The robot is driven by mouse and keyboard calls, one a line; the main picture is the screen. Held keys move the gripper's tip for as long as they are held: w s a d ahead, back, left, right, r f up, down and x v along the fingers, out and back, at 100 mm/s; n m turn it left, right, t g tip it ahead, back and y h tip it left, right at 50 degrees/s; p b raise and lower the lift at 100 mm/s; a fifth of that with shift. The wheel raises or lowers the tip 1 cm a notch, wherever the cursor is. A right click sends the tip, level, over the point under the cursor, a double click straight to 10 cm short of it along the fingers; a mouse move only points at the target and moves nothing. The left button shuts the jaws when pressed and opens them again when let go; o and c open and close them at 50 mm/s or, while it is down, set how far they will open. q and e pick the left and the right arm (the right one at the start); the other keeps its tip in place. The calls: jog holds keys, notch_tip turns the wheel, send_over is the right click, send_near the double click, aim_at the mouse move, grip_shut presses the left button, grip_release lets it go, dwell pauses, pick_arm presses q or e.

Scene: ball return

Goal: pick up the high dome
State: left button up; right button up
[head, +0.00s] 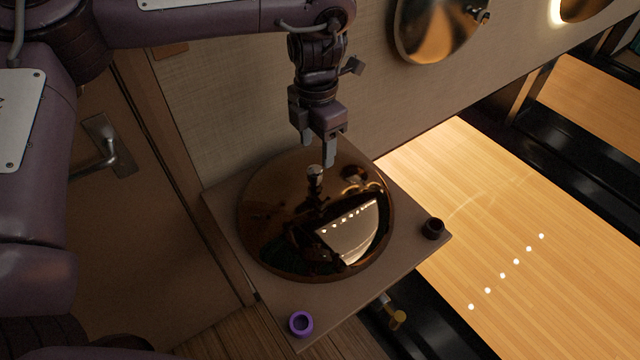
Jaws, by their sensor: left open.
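A large, shiny dark bronze dome (275,215) sits on a brown square tabletop (410,205). A small knob (315,174) stands up from its top. The dome mirrors the lane and its row of lights. My left gripper (319,150) comes down from above and points at the knob. Its two fingers are apart with nothing between them, just above or behind the knob; the exact gap is hard to tell. My right gripper is not in view.
Round metal domes (435,35) hang on the wall behind. A door (120,230) with a handle is at left. A wooden lane (530,220) runs at right.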

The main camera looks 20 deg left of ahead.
aim_at(315, 169)
pick_arm(q)
jog(key=f, duration=0.1)
jog(key=s+f, duration=0.1)
jog(key=f, duration=0.1)
jog(key=shift+s, duration=0.15)
notch_tip(315, 169, down, 2)
jog(key=shift+a+f, duration=0.1)
jog(key=shift+f, duration=0.1)
jog(key=shift+w+f, duration=0.2)
jog(key=shift+f, duration=0.35)
jog(key=c, duration=1)
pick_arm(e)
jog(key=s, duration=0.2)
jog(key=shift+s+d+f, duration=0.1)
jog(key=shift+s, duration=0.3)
pick_arm(q)
jog(key=shift+o, duration=0.2)
jog(key=shift+r, duration=0.15)
